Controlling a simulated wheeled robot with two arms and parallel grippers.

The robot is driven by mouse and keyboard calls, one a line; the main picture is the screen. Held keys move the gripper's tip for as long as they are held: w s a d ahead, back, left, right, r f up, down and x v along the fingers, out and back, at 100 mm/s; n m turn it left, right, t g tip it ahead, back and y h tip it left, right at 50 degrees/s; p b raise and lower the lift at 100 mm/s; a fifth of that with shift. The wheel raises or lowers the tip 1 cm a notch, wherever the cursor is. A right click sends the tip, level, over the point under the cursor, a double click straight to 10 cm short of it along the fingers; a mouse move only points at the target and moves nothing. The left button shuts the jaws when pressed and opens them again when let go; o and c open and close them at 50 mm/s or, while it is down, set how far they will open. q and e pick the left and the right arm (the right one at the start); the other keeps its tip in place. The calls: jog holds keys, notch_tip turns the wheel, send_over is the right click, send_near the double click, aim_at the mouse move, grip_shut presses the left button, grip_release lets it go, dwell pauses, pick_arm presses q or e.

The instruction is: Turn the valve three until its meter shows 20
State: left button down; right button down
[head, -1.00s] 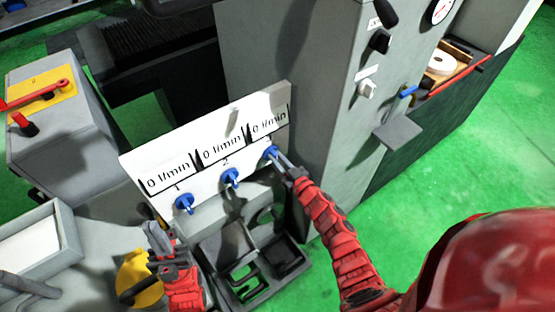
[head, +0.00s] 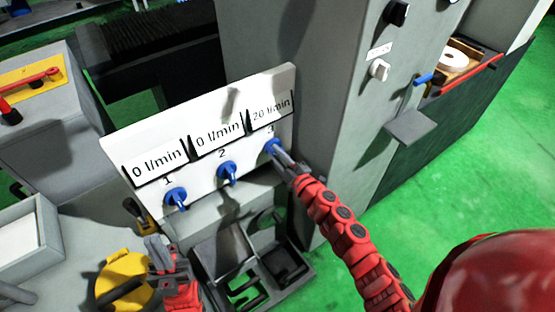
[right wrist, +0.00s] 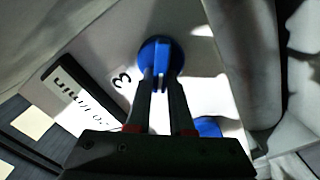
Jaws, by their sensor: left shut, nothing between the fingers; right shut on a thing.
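The white meter panel (head: 120,150) carries three blue valves under three meters. Valve three (head: 270,147) is at the right, and its meter (head: 270,112) reads 20 l/min. Valve one (head: 176,197) and valve two (head: 227,172) sit under meters that read 0 l/min. My right gripper (head: 282,158) is shut on the handle of valve three. The right wrist view shows the blue valve three (right wrist: 160,58) between the fingertips of the right gripper (right wrist: 161,88), beside the printed 3. My left gripper (head: 160,252) is shut and empty, low in front of the panel.
A grey machine column (head: 310,100) with knobs stands right of the panel. A yellow round object (head: 122,275) is beside my left gripper. A dark tray (head: 270,270) lies below the panel. Green floor is open at the right.

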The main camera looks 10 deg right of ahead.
jog(key=shift+a+f+n+b, duration=0.1)
jog(key=shift+f+n+b, duration=0.1)
jog(key=shift+n+b, duration=0.7)
jog(key=c, duration=0.8)
grip_release()
jog(key=shift+s, duration=0.1)
